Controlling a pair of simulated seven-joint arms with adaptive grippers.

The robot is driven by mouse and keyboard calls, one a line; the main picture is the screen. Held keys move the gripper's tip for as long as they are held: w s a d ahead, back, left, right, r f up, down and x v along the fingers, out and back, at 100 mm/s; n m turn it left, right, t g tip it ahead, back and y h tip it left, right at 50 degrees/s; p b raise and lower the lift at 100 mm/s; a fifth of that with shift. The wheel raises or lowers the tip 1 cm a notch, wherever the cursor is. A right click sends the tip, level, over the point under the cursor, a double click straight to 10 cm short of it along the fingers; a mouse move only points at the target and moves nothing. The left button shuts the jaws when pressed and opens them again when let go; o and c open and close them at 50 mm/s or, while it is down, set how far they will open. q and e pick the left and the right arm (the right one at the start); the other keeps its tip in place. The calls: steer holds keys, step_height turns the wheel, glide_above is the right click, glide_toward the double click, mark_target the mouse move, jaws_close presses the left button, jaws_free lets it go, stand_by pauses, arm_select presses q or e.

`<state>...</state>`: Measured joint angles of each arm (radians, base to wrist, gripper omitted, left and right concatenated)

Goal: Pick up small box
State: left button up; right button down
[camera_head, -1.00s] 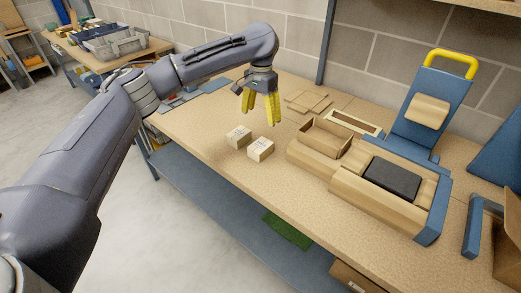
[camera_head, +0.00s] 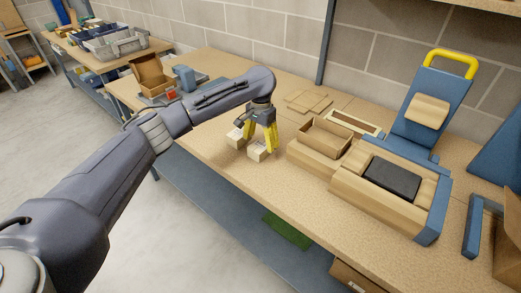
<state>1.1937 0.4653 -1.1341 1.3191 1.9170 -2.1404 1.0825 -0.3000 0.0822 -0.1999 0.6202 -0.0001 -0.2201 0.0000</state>
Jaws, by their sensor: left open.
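Two small pale boxes stand side by side on the wooden workbench (camera_head: 235,185). The nearer right box (camera_head: 257,152) has its top partly behind the yellow fingers of my left gripper (camera_head: 262,143). The left box (camera_head: 236,139) stands just beside it, partly behind the gripper. My left gripper is open and points down, its fingertips low over the right box. I cannot tell whether the fingers touch either box. My right gripper is not in view.
Flat cardboard (camera_head: 309,101) lies behind. An open carton (camera_head: 149,73) stands far left. The bench front is clear.

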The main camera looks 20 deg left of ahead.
mark_target(260, 145)
arm_select(q)
steer(key=shift+f, duration=1.75)
steer(key=shift+c, duration=0.3)
steer(key=c, duration=1.2)
steer(key=shift+c, duration=0.2)
